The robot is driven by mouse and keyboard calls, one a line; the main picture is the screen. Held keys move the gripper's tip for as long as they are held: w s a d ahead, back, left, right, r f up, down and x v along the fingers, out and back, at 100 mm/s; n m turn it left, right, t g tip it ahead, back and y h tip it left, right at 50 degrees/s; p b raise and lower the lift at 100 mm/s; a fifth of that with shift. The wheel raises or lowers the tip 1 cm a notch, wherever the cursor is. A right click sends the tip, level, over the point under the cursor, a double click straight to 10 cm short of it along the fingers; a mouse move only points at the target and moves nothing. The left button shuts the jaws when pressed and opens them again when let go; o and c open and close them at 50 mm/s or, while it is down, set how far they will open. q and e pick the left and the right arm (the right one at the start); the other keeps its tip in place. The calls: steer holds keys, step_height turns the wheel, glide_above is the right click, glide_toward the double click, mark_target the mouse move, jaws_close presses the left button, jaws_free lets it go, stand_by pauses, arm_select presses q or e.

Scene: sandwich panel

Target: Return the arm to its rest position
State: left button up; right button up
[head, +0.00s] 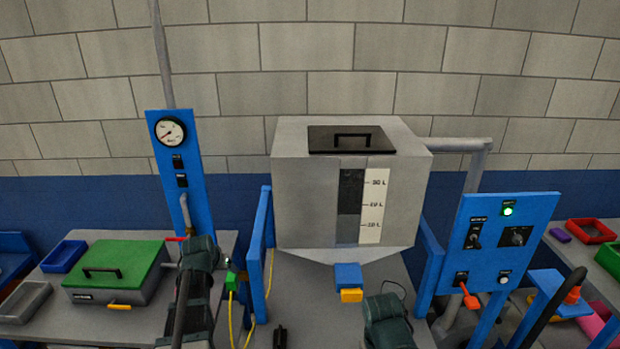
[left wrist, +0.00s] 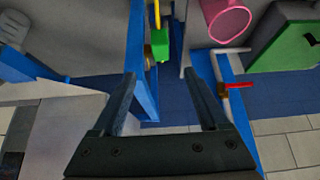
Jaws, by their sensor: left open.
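My left arm (head: 198,290) rises from the bottom of the head view, left of the tank stand. Its gripper is hard to make out there. In the left wrist view my left gripper (left wrist: 160,76) is open, with two dark fingers apart and nothing held between them. A green fitting (left wrist: 162,42) shows beyond the gap between the fingertips. It also shows in the head view (head: 231,282), with a yellow cable below it. My right arm (head: 389,322) shows only as a link at the bottom; its gripper is not seen.
The grey tank (head: 290,190) stands in the middle on blue posts. A blue gauge panel (head: 181,150) and a green-lidded box (head: 115,262) are at left. A red-handled valve (left wrist: 238,86) lies right of the fingers. A blue switch panel (head: 495,240) is at right.

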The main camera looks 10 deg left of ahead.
arm_select(q)
steer(key=s+d+f+m+g+h+b, duration=0.1)
steer(key=s+d+f+b, duration=0.15)
steer(key=d, duration=0.45)
steer(key=s+d+f+m+g+b, duration=0.1)
steer(key=s+d+f+b, duration=0.1)
steer(key=d+f, duration=0.35)
steer(key=s+d+f+m+g+h+b, duration=0.1)
steer(key=s+d+b, duration=0.1)
steer(key=d, duration=0.6)
steer(key=s+d+f+m+g+y+b, duration=0.1)
steer(key=s+d+f+m+g+b, duration=0.2)
steer(key=s+d, duration=1)
step_height(320, 180, down, 3)
steer(key=shift+s+d+f+g+y+b, duration=0.2)
steer(key=shift+s+d+g+y+b, duration=0.2)
steer(key=shift+d+b, duration=0.65)
steer(key=shift+w+a, duration=0.1)
steer(key=shift+a, duration=0.1)
